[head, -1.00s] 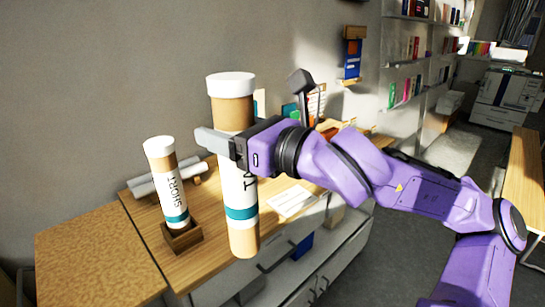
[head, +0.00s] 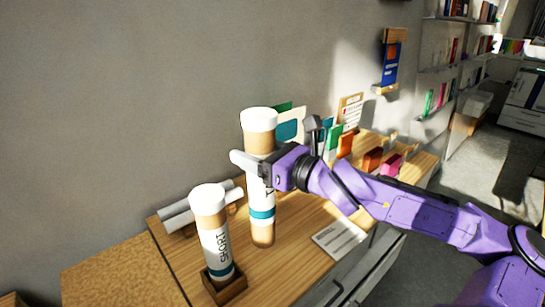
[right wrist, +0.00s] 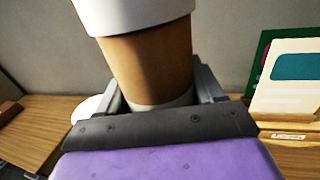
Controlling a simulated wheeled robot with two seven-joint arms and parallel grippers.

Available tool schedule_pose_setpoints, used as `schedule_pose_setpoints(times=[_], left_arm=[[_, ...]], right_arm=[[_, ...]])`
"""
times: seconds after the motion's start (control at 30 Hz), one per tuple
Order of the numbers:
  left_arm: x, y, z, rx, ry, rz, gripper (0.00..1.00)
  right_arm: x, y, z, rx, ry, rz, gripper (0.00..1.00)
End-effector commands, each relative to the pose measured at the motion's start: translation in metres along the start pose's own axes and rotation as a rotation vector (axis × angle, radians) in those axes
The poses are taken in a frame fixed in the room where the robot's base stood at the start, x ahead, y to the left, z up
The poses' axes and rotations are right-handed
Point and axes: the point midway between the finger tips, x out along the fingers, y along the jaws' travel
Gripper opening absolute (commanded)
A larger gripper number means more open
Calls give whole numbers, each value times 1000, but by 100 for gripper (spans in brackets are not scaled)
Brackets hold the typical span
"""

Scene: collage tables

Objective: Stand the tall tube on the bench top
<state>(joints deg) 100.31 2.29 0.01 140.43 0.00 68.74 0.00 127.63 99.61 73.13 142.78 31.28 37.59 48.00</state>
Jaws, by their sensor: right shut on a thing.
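The tall tube (head: 261,208) is brown cardboard with a white cap, a white label and a teal band. It is upright, over the bench top (head: 290,262), behind and right of the short tube. My right gripper (head: 252,162) is shut around its upper part, below the cap. In the right wrist view the tall tube (right wrist: 150,60) sits between the two fingers. Whether its bottom touches the bench top I cannot tell. The short tube (head: 213,235), marked SHORT, stands in a small wooden holder (head: 226,291). My left gripper is not in view.
White rolls (head: 178,219) lie on the bench against the wall, left of the tall tube. A white card (head: 339,238) lies to its right. Upright coloured folders and cards (head: 350,143) stand at the back right. A lower cork-coloured surface (head: 125,280) adjoins at left.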

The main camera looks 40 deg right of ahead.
Motion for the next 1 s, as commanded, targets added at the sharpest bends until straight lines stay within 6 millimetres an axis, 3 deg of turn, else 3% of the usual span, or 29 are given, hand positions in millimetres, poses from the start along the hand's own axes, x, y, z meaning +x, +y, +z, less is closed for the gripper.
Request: schedule_pose_setpoints(times=[0.03,0.13,0.43,0.53,0.97,1.0], left_arm=[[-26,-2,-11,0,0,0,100],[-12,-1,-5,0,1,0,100],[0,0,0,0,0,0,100],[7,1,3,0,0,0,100],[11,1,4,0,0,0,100],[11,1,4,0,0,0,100]], right_arm=[[7,-17,6,6,10,-9,15],[16,-34,-33,1,7,-6,15],[29,-64,-74,-1,3,-7,15],[28,-62,-94,-1,1,-5,15],[28,-62,-102,0,-1,-5,15],[28,-62,-102,0,0,-5,70]])
